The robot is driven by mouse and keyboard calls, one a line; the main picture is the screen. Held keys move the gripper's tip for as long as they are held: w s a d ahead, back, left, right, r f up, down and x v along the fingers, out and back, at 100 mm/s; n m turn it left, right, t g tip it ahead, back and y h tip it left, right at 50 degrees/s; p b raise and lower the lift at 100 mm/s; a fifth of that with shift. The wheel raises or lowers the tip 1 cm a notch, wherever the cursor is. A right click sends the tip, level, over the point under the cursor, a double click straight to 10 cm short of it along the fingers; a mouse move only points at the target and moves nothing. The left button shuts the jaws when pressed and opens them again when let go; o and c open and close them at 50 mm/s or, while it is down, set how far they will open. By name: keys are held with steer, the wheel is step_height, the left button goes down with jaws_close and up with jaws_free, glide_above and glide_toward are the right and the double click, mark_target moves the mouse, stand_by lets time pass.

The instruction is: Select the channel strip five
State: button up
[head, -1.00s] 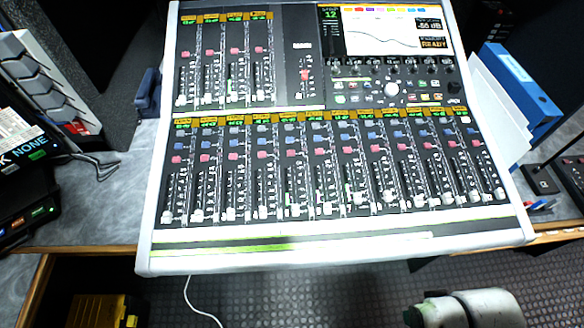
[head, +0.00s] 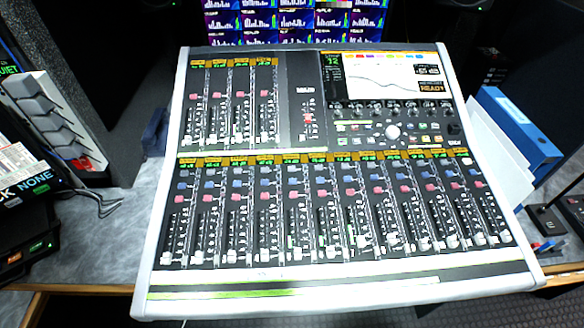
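A mixing console (head: 160,262) with a pale frame fills the middle of the head view. Its lower bank holds a row of channel strips, each with an orange and green label, a blue button, a red button and a fader. Counting from the left, strip five of this bank has its red button (head: 293,194) and blue button (head: 291,170) in clear sight. The strip numbers are too small to read. The console's screen (head: 385,78) shows a curve, and the panel beside it seems to read 12. My gripper is not in view.
An upper bank of a few strips (head: 232,97) sits at the console's top left. A blue binder (head: 518,130) and white sheets stand to the right, near a black device (head: 545,220). Black equipment (head: 28,240) is at the left. Lit monitors (head: 290,20) stand behind.

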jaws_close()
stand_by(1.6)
